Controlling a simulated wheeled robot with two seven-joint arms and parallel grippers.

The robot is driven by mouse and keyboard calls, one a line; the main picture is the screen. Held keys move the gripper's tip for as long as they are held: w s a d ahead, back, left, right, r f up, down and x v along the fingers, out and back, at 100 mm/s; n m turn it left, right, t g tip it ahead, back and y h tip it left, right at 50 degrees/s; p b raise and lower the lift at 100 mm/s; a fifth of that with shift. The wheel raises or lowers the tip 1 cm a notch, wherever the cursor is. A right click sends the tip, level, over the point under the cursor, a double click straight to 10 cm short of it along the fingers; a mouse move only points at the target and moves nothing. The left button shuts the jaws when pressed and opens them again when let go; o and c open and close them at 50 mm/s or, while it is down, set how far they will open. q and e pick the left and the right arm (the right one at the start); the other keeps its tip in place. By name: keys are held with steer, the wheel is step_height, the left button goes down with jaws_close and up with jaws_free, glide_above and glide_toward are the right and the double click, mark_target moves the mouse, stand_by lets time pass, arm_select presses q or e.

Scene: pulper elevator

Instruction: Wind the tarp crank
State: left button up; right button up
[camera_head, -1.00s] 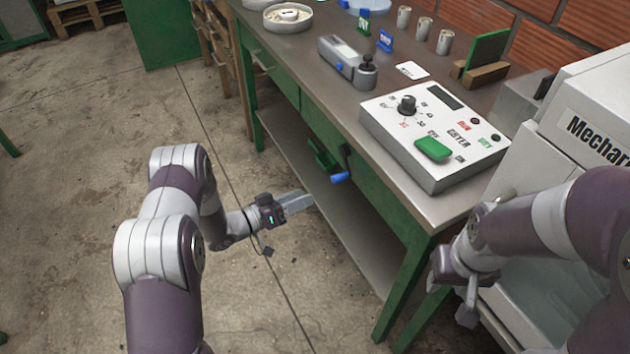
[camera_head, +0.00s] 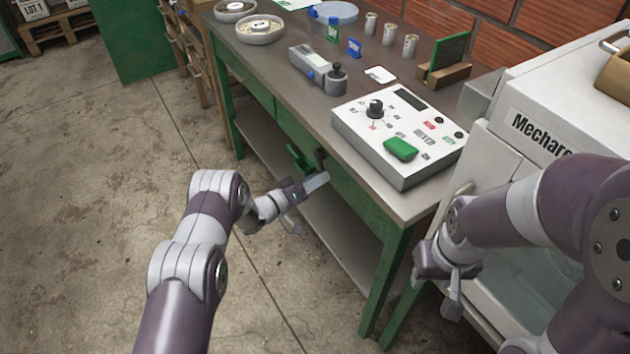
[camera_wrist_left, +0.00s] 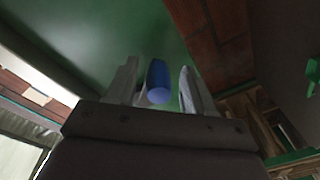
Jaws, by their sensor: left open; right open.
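The crank's blue handle (camera_wrist_left: 158,82) shows in the left wrist view. It sits between the two fingers of my left gripper (camera_wrist_left: 160,88), with a visible gap to the finger on the right. In the head view my left gripper (camera_head: 317,182) is at the green front of the bench, and its fingers hide the blue handle there. A small dark part of the crank (camera_head: 320,158) shows just above the fingers. My left gripper is open around the handle. My right gripper (camera_head: 452,290) is open and empty, low in front of the white machine.
The green-framed bench (camera_head: 385,195) has a lower shelf (camera_head: 345,235). A control box with a dial (camera_head: 400,130) sits on its top near the front edge. The white Mechare-labelled machine (camera_head: 550,130) stands at the right. The floor (camera_head: 110,200) at left is clear.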

arm_select(q)
jaws_close()
steer(key=shift+r, duration=0.15)
steer(key=n, duration=0.1)
steer(key=s+r+n, duration=0.1)
steer(key=n, duration=0.1)
steer(key=shift+d+r, duration=0.1)
steer(key=shift+d, duration=0.25)
steer(key=shift+s+d+r+n+g+p, duration=0.15)
steer(key=shift+r+n+p, duration=0.2)
steer(key=shift+n, duration=0.55)
steer(key=shift+s+d+r+n+g+p, duration=0.15)
steer(key=shift+r+n, duration=0.3)
steer(key=shift+n, duration=0.45)
steer(key=shift+a, duration=0.1)
